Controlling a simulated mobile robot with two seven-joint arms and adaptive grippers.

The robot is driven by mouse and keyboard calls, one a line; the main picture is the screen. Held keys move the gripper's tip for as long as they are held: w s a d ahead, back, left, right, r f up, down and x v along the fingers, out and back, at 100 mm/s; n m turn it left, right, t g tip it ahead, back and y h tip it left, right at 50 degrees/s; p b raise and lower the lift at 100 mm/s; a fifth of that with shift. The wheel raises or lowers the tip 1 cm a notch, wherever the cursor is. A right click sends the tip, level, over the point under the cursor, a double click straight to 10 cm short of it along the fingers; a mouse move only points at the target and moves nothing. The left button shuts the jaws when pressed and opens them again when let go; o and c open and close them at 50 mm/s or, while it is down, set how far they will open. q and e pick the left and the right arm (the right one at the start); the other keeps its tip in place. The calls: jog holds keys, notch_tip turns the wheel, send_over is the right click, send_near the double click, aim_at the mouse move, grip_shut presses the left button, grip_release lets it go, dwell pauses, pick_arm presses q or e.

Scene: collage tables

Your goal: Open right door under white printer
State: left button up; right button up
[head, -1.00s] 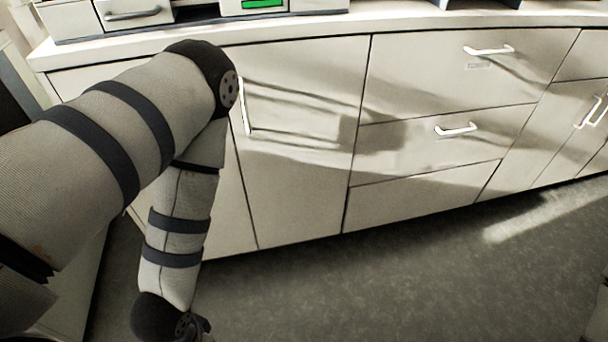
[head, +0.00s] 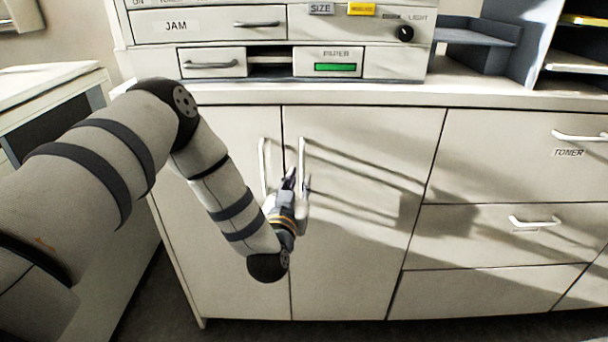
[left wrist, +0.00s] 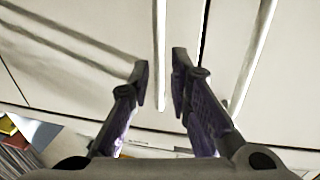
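The white printer (head: 215,28) stands on the counter at the top of the head view. Below it are two closed cabinet doors. The right door (head: 370,230) carries a vertical white handle (head: 302,165) near the seam. My left gripper (head: 289,180) is at the handles, close to the right door's one. In the left wrist view, its two fingers (left wrist: 160,75) are apart with the right door's handle (left wrist: 159,35) showing between them. Gaps appear on both sides of the handle. Whether the fingertips reach around it is hard to tell. My right gripper is in no view.
The left door (head: 215,250) has its own handle (head: 262,165) just left of my gripper. Drawers (head: 490,235) with handles are to the right. The counter edge (head: 400,96) overhangs the doors. Another white cabinet (head: 55,85) stands at the left. Floor shows below.

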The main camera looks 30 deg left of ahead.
aim_at(303, 174)
pick_arm(q)
jog(key=x, duration=0.4)
jog(key=shift+w, duration=0.15)
grip_shut()
jog(key=shift+d, duration=0.1)
